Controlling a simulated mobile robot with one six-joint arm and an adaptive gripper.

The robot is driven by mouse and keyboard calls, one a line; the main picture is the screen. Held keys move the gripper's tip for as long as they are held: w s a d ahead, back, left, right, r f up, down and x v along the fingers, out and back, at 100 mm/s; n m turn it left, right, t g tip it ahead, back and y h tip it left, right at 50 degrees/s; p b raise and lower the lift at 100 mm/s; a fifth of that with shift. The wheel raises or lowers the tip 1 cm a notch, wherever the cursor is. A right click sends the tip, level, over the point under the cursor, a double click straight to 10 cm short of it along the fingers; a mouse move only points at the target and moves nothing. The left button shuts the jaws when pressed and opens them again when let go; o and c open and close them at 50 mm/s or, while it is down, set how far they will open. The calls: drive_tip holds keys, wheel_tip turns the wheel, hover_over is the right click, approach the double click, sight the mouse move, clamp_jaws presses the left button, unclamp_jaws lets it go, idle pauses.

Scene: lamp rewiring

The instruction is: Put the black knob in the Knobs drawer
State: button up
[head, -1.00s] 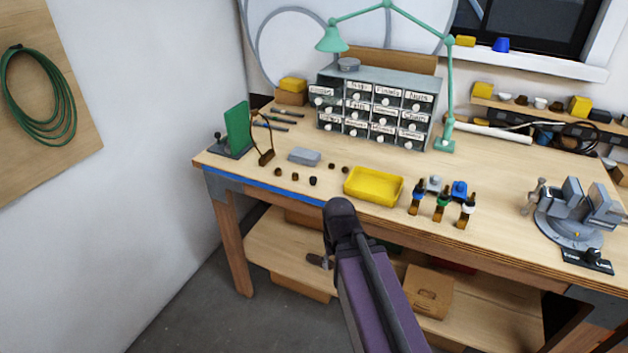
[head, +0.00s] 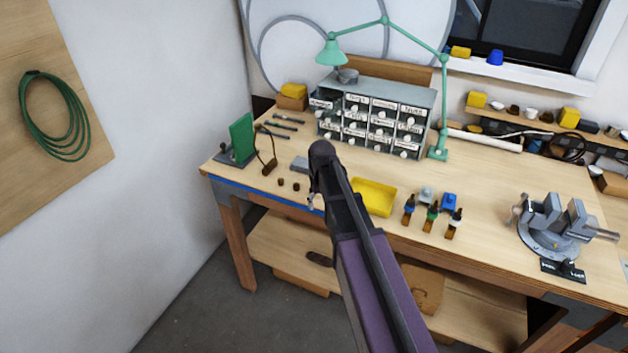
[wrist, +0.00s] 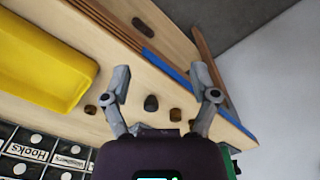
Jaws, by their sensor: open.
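The black knob (wrist: 151,103) stands on the bench top in the wrist view, between and just beyond my two spread fingers. In the head view my arm hides it. My gripper (wrist: 160,72) is open and empty; in the head view its tips (head: 312,202) are low by the bench's front edge. The grey drawer cabinet (head: 390,92) stands at the back of the bench. Its top-left drawer (head: 321,104) seems to stick out; I cannot surely read its label, so I cannot tell which drawer is Knobs.
Brown knobs (head: 281,182) lie left of my gripper, and more show in the wrist view (wrist: 104,99). A yellow tray (head: 374,197) is close on the right. A green lamp (head: 437,153) stands beside the cabinet; a vice (head: 548,225) sits at the right.

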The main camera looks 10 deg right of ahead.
drive_tip(key=w+r+n+p, duration=0.1)
drive_tip(key=w+r+p, duration=0.5)
drive_tip(key=w, duration=0.6)
wheel_tip(320, 180, up, 2)
drive_tip(key=shift+r+p, duration=0.15)
drive_tip(key=shift+p, duration=0.25)
wheel_tip(320, 180, down, 9)
drive_tip(key=b, duration=0.8)
drive_tip(key=shift+r+b, duration=0.15)
drive_tip(key=shift+b, duration=0.15)
drive_tip(key=shift+f+b, duration=2.6)
drive_tip(key=c, duration=1)
